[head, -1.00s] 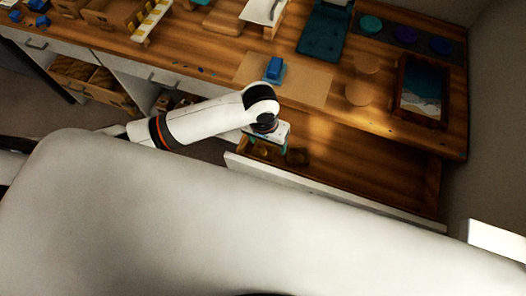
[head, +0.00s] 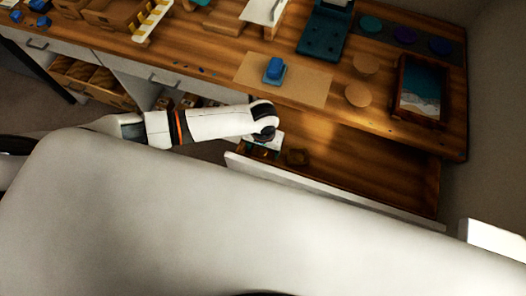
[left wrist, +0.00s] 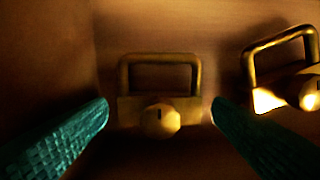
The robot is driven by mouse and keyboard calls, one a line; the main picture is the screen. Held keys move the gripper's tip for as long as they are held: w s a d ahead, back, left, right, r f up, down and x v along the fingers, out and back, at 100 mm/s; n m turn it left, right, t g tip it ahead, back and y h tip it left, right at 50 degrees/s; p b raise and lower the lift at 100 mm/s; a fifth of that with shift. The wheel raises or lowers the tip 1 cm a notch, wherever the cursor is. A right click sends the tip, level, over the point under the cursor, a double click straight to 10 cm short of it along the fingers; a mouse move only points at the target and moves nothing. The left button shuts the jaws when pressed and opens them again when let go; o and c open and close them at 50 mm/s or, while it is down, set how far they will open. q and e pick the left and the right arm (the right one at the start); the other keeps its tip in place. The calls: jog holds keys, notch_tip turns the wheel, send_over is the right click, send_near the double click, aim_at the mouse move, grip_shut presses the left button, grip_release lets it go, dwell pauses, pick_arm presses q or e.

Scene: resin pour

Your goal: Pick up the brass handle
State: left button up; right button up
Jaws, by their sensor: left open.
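In the left wrist view, a brass handle (left wrist: 160,118) with a square loop and a round knob lies on the drawer floor between my two fingers. A second, similar brass piece (left wrist: 284,78) lies to its right, outside the fingers and partly cut off by the frame edge. One brass piece (head: 297,158) also shows in the open drawer in the head view. My left gripper (left wrist: 159,105) is open, its teal fingertips on either side of the first handle with gaps. In the head view, my left gripper (head: 262,150) reaches down into the drawer's left end. My right gripper is not in view.
The open wooden drawer (head: 370,178) has a white front and is bare to the right. On the bench above are a blue block (head: 274,68) on a brown mat (head: 310,88), two round discs (head: 366,64) and a framed seascape tray (head: 402,116).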

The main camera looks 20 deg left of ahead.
pick_arm(q)
jog(key=shift+f, duration=0.95)
jog(key=shift+c, duration=0.4)
jog(key=c, duration=0.8)
